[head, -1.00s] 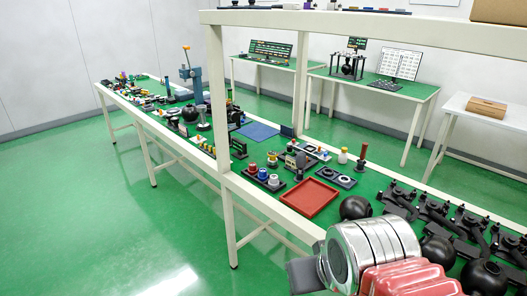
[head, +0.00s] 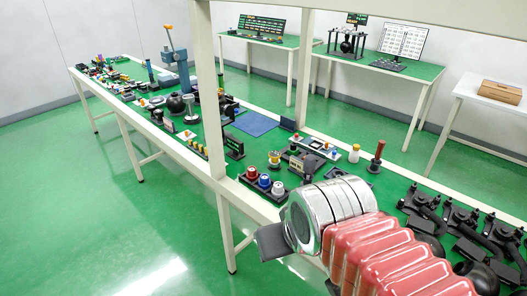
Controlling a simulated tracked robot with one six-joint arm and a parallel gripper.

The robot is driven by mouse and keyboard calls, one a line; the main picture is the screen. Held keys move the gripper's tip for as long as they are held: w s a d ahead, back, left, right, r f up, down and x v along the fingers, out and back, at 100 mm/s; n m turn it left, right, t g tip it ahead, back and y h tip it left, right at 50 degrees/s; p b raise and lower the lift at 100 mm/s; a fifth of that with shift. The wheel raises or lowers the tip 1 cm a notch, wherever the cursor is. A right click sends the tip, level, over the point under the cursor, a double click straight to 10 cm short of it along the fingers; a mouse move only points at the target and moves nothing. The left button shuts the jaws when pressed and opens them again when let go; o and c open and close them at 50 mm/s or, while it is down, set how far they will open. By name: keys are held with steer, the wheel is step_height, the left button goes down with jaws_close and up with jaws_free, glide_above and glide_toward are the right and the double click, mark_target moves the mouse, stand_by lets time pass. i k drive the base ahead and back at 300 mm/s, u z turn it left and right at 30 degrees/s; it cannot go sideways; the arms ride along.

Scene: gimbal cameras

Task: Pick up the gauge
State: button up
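I cannot pick out the gauge for certain among the many small parts on the green-topped workbench (head: 262,205). A small round device with a yellow part (head: 274,160) stands near the middle of the bench; its dial or face is too small to make out. My gripper (head: 272,243) shows only as a dark flat piece at the end of my silver and red arm, in front of the bench's near edge. Whether it is open or shut does not show. My arm hides part of the bench behind it.
A white frame post (head: 208,100) rises from the bench's near edge, with a crossbeam above. A rack of coloured knobs (head: 263,183), a blue mat (head: 252,124) and black camera-like units (head: 460,222) crowd the bench. The green floor (head: 80,220) at left is clear.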

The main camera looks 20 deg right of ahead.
mark_target(274, 162)
steer(key=u, duration=0.15)
steer(key=i, duration=1.25)
steer(key=u, duration=0.15)
